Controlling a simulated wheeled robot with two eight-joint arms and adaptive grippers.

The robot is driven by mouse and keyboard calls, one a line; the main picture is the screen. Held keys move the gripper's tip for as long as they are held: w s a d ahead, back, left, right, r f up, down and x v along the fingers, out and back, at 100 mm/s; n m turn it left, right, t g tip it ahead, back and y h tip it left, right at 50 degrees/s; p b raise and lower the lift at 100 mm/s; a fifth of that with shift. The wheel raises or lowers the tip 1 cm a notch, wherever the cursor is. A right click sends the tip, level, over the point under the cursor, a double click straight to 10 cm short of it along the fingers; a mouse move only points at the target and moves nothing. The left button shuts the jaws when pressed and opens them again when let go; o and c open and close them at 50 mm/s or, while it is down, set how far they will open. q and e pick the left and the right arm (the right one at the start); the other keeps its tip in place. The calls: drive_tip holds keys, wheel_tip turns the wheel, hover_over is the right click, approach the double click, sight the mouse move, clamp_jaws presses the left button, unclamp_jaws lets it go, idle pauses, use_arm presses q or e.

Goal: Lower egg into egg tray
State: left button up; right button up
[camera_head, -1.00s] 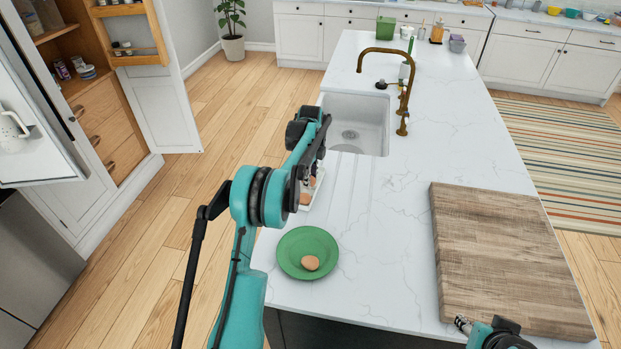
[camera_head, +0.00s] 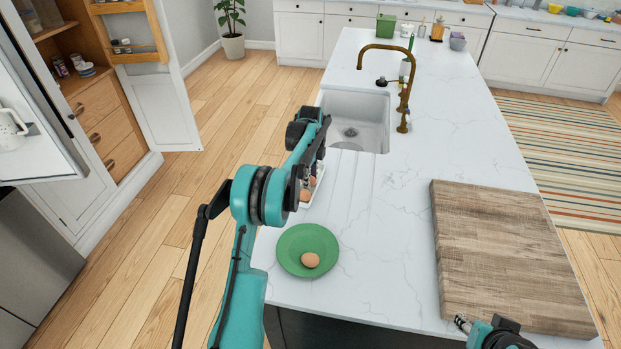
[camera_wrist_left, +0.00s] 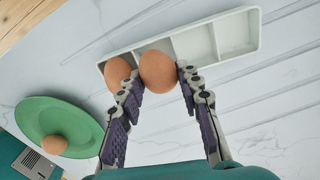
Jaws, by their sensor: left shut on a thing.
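My left gripper (camera_wrist_left: 158,80) is shut on a brown egg (camera_wrist_left: 159,71), with one fingertip on each side of it. The held egg is over the white egg tray (camera_wrist_left: 236,35), at the second compartment from the left. The wrist view does not show clearly whether it touches the tray floor. Another brown egg (camera_wrist_left: 118,73) sits in the leftmost compartment, partly hidden by a finger. The two compartments to the right are empty. In the head view my arm partly hides the tray (camera_head: 317,192). My right gripper (camera_head: 490,332) is only partly in view at the bottom.
A green plate (camera_head: 291,243) with one brown egg (camera_head: 310,260) lies near the counter's front left edge. The sink (camera_head: 352,110) and brass faucet (camera_head: 405,85) are beyond the tray. A wooden board (camera_head: 500,255) lies at the right. The counter between is clear.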

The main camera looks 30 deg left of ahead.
use_arm(q)
drive_tip(key=shift+f+b, duration=0.35)
drive_tip(key=shift+f, duration=0.25)
idle(0.3)
drive_tip(key=o, duration=0.8)
wheel_tip(320, 180, up, 6)
drive_tip(key=p, duration=0.4)
drive_tip(key=s+d+r, duration=0.1)
drive_tip(key=s+d, duration=0.5)
drive_tip(key=s, duration=0.1)
drive_tip(key=s+d+r, duration=0.1)
drive_tip(key=s+d, duration=0.5)
drive_tip(key=s, duration=0.1)
drive_tip(key=s+d+r, duration=0.1)
drive_tip(key=s+d, duration=0.5)
drive_tip(key=s, duration=0.2)
drive_tip(key=shift+d+r+p, duration=0.15)
drive_tip(key=shift+r+p, duration=0.1)
drive_tip(key=shift+p, duration=0.05)
